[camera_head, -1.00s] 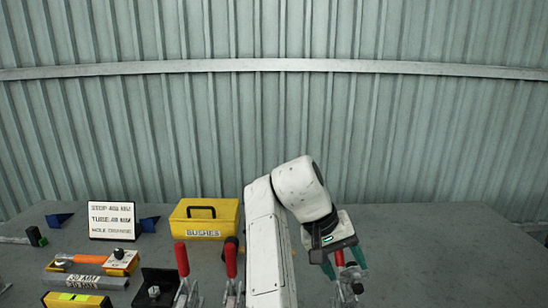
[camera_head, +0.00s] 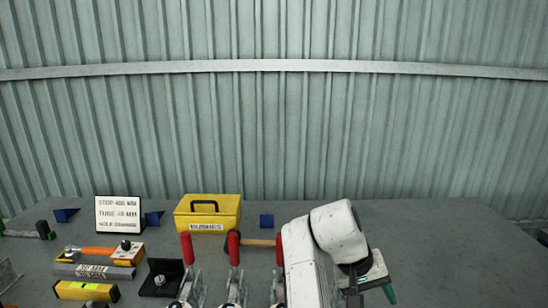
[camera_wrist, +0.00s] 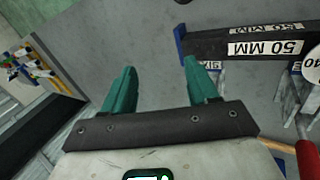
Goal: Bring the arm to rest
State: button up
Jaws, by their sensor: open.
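My white arm reaches in from the bottom of the head view, bends at an elbow and points down at the right. My gripper (camera_head: 375,293) hangs low over the grey bench (camera_head: 455,250), partly cut off by the bottom edge. In the wrist view its two teal fingers (camera_wrist: 160,68) stand wide apart with nothing between them; grey surface shows behind. A dark bar labelled 50 MM (camera_wrist: 265,45) lies to their right, apart from them. A red clamp handle (camera_wrist: 307,158) shows at the lower right of the wrist view.
Red-handled clamps (camera_head: 187,248) stand at the front middle, close to my arm. A yellow box (camera_head: 208,213), a white sign (camera_head: 119,214), an orange-handled tool (camera_head: 100,253) and a yellow level (camera_head: 87,291) are further left. The bench's right side is largely clear.

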jog(key=s+d+f+y, duration=0.1)
jog(key=s+d+f, duration=1.1)
jog(key=s+f, duration=0.35)
jog(key=s+a+f+y, duration=0.2)
jog(key=s, duration=0.8)
jog(key=s+a+f+t+y, duration=0.1)
jog(key=s+a+f+y, duration=0.1)
jog(key=s, duration=0.9)
jog(key=shift+a+f+n, duration=0.4)
jog(key=shift+a+f, duration=0.1)
jog(key=shift+a, duration=0.1)
